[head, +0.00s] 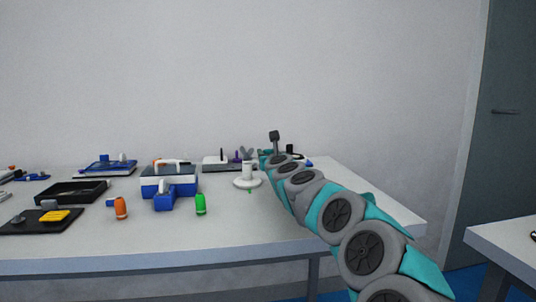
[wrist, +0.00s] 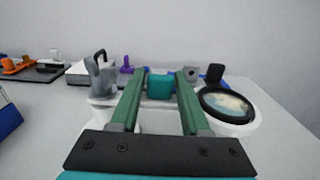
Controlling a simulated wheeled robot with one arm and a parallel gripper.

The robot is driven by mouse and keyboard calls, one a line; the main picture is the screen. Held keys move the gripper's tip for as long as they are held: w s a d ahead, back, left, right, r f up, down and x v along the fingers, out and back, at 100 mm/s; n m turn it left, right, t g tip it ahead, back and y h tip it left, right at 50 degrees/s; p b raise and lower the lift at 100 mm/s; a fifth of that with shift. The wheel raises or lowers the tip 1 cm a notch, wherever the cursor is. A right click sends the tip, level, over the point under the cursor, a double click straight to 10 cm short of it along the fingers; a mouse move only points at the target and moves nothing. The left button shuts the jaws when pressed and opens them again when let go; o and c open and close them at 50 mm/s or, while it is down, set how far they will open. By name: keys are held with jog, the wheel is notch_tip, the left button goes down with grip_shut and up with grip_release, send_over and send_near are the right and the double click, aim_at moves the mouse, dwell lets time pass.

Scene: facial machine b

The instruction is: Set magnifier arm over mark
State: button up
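A round magnifier lens (wrist: 228,104) with a black rim over a white base is at the right in the wrist view. A teal block (wrist: 160,84) lies between the tips of my gripper's green fingers. My gripper (wrist: 161,78) has its fingers apart; whether they touch the block is unclear. In the head view my gripper is over the back right of the table, mostly hidden by my arm. A white round base with a short post (head: 247,171) stands just left of it. A small green mark (head: 249,191) shows at its front edge.
A blue-white machine (head: 168,181), an orange bottle (head: 121,208), a green bottle (head: 201,204) and a black tray (head: 72,192) stand on the table (head: 220,238). A grey clamp-like part (wrist: 103,77) is left of my fingers.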

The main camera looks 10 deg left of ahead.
grip_shut()
dwell(1.2)
